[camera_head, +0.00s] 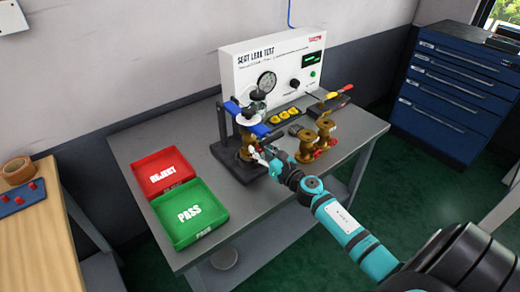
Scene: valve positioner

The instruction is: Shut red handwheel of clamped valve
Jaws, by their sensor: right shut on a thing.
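The clamped brass valve (246,152) stands upright in the dark test stand (228,160), under a blue clamp bar (246,120). My right gripper (261,157) reaches in from the lower right and is shut at the front of this valve, on its red handwheel. The gripper's fingers hide most of the handwheel, so its turn position cannot be told. My left gripper is not in view.
Two loose brass valves (306,146) with red handwheels stand just right of my arm. The white leak-test panel (240,62) stands behind. The red REJECT tray (162,187) and green PASS tray (176,235) lie left. Bare grey tabletop (262,205) shows in front.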

